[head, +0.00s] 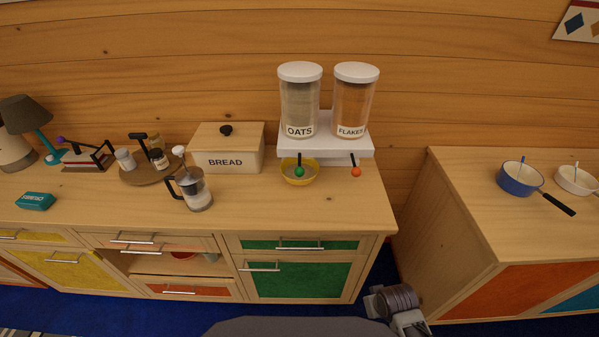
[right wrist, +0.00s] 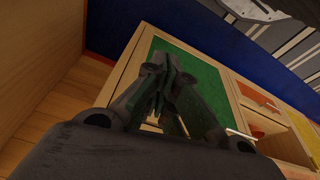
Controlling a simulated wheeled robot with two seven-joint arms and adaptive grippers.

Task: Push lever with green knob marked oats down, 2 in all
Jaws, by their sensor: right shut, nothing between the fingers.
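The oats dispenser (head: 299,100) is a clear jar with a white lid and an OATS label, on a white stand (head: 330,149) on the counter. Its lever ends in a green knob (head: 299,171), seen in front of a yellow bowl (head: 286,178) below the jar. The lever's exact angle is hard to tell from above. My right gripper (right wrist: 165,75) is shut and empty in the right wrist view, with a green cabinet door behind it. It is low and well away from the knob. Part of my right arm shows at the head view's bottom right. My left gripper is not in view.
A FLAKES dispenser (head: 355,100) with an orange knob (head: 356,172) stands right beside the oats. A bread box (head: 227,161) and a French press (head: 196,191) stand to the left. A gap separates this counter from the right counter (head: 470,215) with pans.

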